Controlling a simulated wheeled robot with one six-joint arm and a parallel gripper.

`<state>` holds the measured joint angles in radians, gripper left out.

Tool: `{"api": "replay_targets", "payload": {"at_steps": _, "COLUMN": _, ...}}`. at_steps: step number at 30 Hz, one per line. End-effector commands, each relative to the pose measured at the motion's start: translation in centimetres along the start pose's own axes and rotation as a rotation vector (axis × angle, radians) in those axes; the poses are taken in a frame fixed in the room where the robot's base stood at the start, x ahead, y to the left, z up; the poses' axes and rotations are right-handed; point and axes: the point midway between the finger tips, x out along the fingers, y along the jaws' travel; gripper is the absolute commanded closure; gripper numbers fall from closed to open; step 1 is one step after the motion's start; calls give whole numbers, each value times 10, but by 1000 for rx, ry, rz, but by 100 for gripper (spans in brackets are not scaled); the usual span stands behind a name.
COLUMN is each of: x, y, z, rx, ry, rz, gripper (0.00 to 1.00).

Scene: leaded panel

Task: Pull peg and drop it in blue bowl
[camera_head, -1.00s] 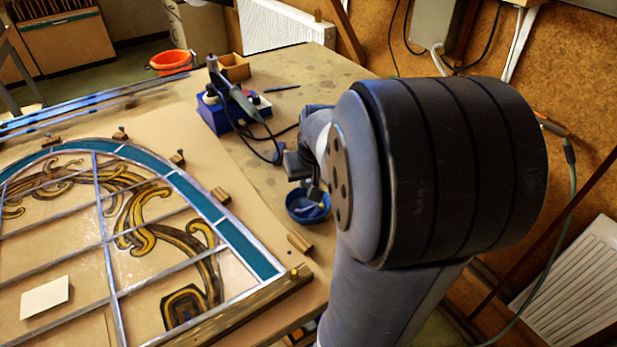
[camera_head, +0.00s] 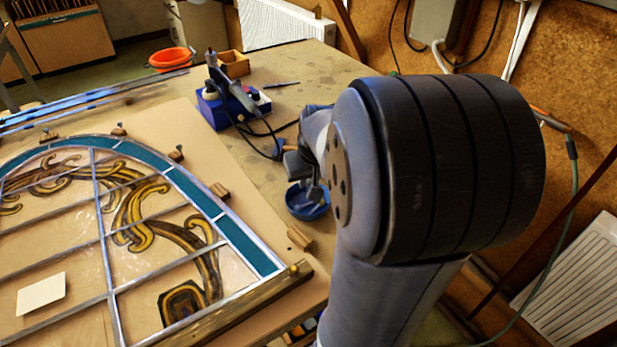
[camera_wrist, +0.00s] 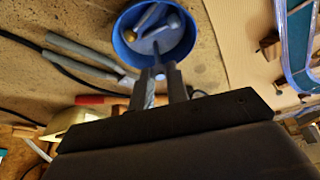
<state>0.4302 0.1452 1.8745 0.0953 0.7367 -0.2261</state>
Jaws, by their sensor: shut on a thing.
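The blue bowl (camera_head: 303,208) stands on the bench right of the stained-glass panel, partly hidden by my arm in the head view. In the wrist view the bowl (camera_wrist: 122,52) is just beyond my fingertips, with small metal pegs (camera_wrist: 148,17) lying inside it. My gripper (camera_wrist: 160,74) is over the near rim of the bowl, its fingers shut on a small peg that shows only as a pale tip between them. In the head view my gripper is mostly hidden behind my arm. Several wooden blocks (camera_head: 220,191) sit along the panel's curved edge.
A blue soldering station (camera_head: 220,108) with its iron and cables stands behind the bowl. A small wooden box (camera_head: 234,66) is beyond it. In the wrist view, grey-handled pliers (camera_wrist: 85,52) and a red-handled tool (camera_wrist: 92,100) lie left of the bowl.

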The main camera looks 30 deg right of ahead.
Motion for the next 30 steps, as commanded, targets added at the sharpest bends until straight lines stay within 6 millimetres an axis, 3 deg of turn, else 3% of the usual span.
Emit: {"api": "replay_targets", "payload": {"at_steps": 30, "x": 15, "y": 0, "z": 6, "rx": 0, "ry": 0, "rz": 0, "gripper": 100}}
